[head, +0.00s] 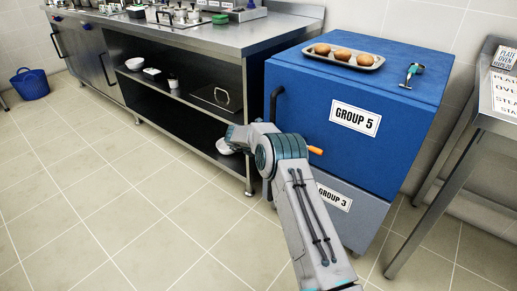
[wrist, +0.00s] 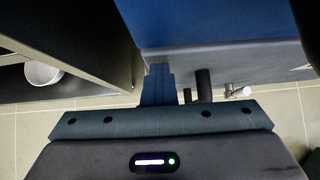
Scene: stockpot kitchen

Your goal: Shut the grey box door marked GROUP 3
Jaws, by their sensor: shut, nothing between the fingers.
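The grey box (head: 369,217) sits under the blue box, with the label GROUP 3 (head: 335,197) on its front. My arm covers the left part of that front, so I cannot tell whether its door is ajar. The grey surface (wrist: 235,66) also shows below the blue one in the wrist view. My gripper (wrist: 158,72) is shut and empty, its fingertips close to the lower edge of the blue and grey surfaces; contact is unclear. A dark post (wrist: 204,86) and a small silver piece lie right of the fingers. In the head view my arm hides the fingertips.
The blue box (head: 395,150), marked GROUP 5, has a black handle (head: 275,104) and carries a tray of brown items (head: 343,57). A steel counter with open shelves (head: 190,92) stands left. A steel table (head: 497,115) stands right.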

